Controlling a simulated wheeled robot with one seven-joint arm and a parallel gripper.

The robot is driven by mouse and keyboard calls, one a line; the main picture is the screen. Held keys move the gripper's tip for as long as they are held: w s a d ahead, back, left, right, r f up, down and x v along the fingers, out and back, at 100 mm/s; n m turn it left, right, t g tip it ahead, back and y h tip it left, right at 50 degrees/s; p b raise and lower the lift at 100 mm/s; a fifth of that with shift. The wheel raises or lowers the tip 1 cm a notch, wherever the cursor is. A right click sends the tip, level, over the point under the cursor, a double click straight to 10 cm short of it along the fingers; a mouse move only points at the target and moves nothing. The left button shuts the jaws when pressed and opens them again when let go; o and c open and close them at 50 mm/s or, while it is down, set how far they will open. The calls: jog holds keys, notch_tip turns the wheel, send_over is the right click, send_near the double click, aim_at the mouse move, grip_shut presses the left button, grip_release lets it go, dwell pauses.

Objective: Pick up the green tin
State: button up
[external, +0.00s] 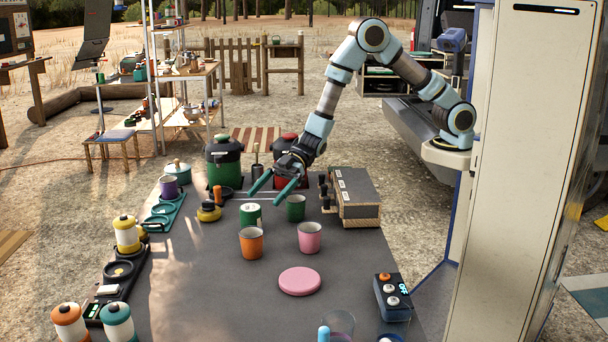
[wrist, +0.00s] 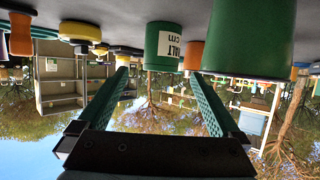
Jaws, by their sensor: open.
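The green tin (external: 250,214) stands upright on the grey table, with a pale top and a white label. It also shows upside down in the wrist view (wrist: 165,46), label facing the camera. My gripper (external: 264,199) is open and empty, with its teal fingers pointing toward the tin. In the wrist view the tin appears ahead of and between the fingertips (wrist: 157,72), apart from them. A plain green cup (external: 295,208) stands just right of the tin; in the wrist view it is large at the right finger (wrist: 248,38).
An orange cup (external: 251,243) and a pink cup (external: 309,237) stand in front of the tin. A yellow-and-black item (external: 208,212) is to its left. A wooden-fronted box (external: 355,197) is at right. A pink disc (external: 299,281) lies nearer, with bare table around it.

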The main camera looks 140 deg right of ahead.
aim_at(243, 218)
jog(key=p+x, duration=0.1)
jog(key=x, duration=0.4)
jog(key=shift+w, duration=0.15)
jog(key=p+x, duration=0.1)
jog(key=x, duration=0.2)
jog(key=p+x, duration=0.1)
jog(key=shift+w+a+r+p, duration=0.1)
jog(key=shift+w+r+p, duration=0.2)
jog(key=shift+w, duration=0.2)
jog(key=shift+w+f, duration=0.2)
jog(key=shift+w, duration=0.05)
jog(key=shift+c, duration=0.2)
jog(key=c, duration=1.4)
